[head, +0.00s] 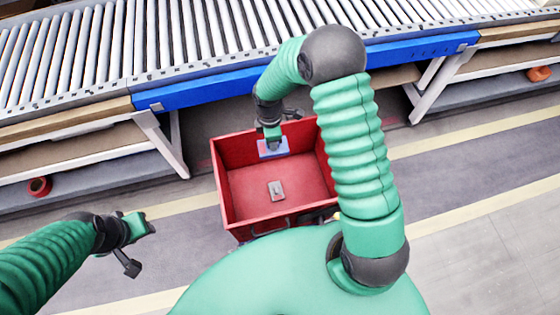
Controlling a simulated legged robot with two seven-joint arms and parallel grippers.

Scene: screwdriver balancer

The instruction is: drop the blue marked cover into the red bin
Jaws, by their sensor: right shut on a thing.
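The red bin (250,187) stands on the floor in front of the conveyor, its open top facing up. My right gripper (271,139) is over the far part of the bin, shut on a blue marked cover (275,152). The cover shows as a small blue and pale piece below the jaws; the gripper hides its upper part. I cannot tell how high it is above the bin floor. A small grey piece (276,190) lies on the bin floor. My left gripper (141,244) is at the lower left, away from the bin, and its jaws are too small to judge.
A roller conveyor (180,40) with a blue front rail (215,87) runs behind the bin. Its white legs (160,140) stand left and right of the bin. A red ring (40,186) lies on the left lower shelf. An orange item (539,74) is at the far right.

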